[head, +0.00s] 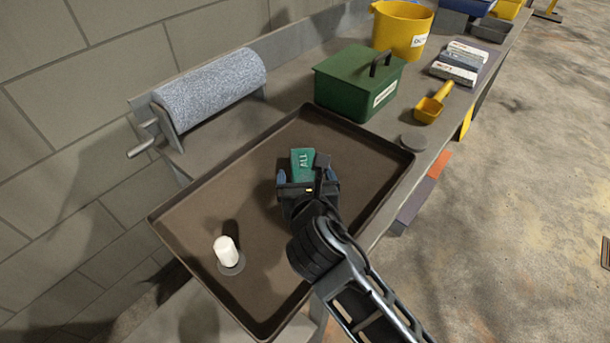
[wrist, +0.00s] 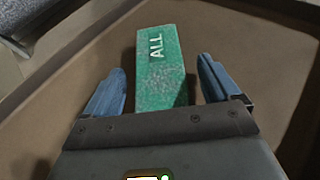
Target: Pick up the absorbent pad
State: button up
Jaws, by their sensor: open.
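A green block-shaped pad (head: 301,160) marked with white letters lies in a brown tray (head: 365,149). In the wrist view the green pad (wrist: 160,68) reads "ALL" and lies between my fingers, with a gap on each side. My gripper (head: 308,179) is open over the near end of the pad. In the wrist view my gripper (wrist: 158,88) shows two blue fingers apart, neither seen touching the pad. The pad's near end is hidden by the gripper body.
A white cylinder (head: 226,250) on a grey disc stands in the tray's near left. A grey roll (head: 212,90) sits on a stand behind the tray. A green box (head: 352,85), yellow bucket (head: 401,30) and yellow scoop (head: 430,108) stand beyond it. The tray has raised rims.

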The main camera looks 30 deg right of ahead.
aim_at(305, 179)
jog(key=shift+c, duration=0.3)
jog(key=c, duration=1.1)
jog(key=shift+r, duration=0.1)
jog(key=shift+r, duration=0.6)
notch_tip(305, 179, up, 3)
jog(key=shift+p, duration=0.35)
jog(key=s+d+r, duration=0.2)
jog(key=s, duration=0.1)
jog(key=s+d+r, duration=0.2)
jog(key=s+d, duration=0.1)
jog(key=s+d+r+p, duration=0.1)
jog(key=s+d+r, duration=0.1)
jog(key=s, duration=0.1)
jog(key=shift+d+r, duration=0.25)
jog(key=shift+r, duration=0.1)
